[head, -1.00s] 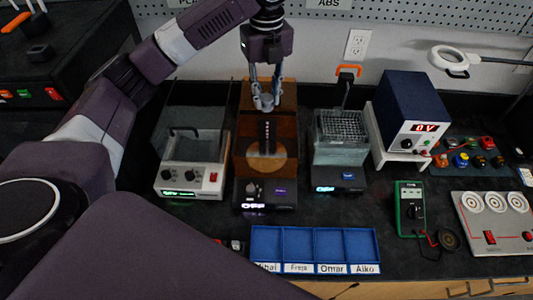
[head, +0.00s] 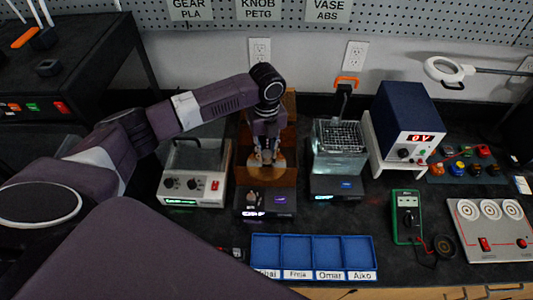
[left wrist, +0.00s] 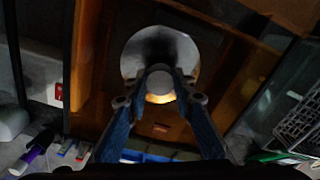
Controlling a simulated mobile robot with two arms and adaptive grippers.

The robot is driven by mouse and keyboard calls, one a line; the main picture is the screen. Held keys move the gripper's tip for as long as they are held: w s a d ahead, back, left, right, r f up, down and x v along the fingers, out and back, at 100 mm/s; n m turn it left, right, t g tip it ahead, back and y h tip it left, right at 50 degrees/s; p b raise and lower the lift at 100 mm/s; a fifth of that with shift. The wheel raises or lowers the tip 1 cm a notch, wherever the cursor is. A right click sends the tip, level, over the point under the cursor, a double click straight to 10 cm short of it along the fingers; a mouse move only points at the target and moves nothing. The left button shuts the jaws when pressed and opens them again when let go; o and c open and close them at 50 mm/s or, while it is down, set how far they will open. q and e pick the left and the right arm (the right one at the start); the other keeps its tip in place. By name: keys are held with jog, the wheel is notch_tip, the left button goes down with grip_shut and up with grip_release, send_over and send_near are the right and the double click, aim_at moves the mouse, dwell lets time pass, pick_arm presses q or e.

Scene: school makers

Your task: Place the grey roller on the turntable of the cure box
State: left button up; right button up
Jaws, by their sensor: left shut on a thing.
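The cure box (head: 242,172) is an amber-brown box with a dark control front, standing between two other machines. Its turntable (left wrist: 190,55) is a pale round disc on the box floor; in the head view my gripper covers most of it. My left gripper (head: 266,161) reaches down into the box, over the turntable. It is shut on the grey roller (left wrist: 160,83), whose round end shows between the fingertips in the left wrist view. The roller looks roughly upright over the disc's near part. I cannot tell whether it touches the disc. My right gripper is not in view.
A grey machine with knobs (head: 190,185) stands close left of the cure box, and a machine with a wire basket (head: 339,140) stands to its right. A blue sorting tray (head: 314,257) lies in front. The box walls stand close around my gripper.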

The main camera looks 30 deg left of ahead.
aim_at(267, 153)
pick_arm(q)
jog(key=shift+f, duration=0.95)
jog(key=shift+f, duration=0.1)
jog(key=o, duration=0.9)
jog(key=shift+c, duration=0.2)
notch_tip(267, 153, up, 11)
jog(key=shift+b, duration=0.85)
jog(key=shift+r, duration=0.65)
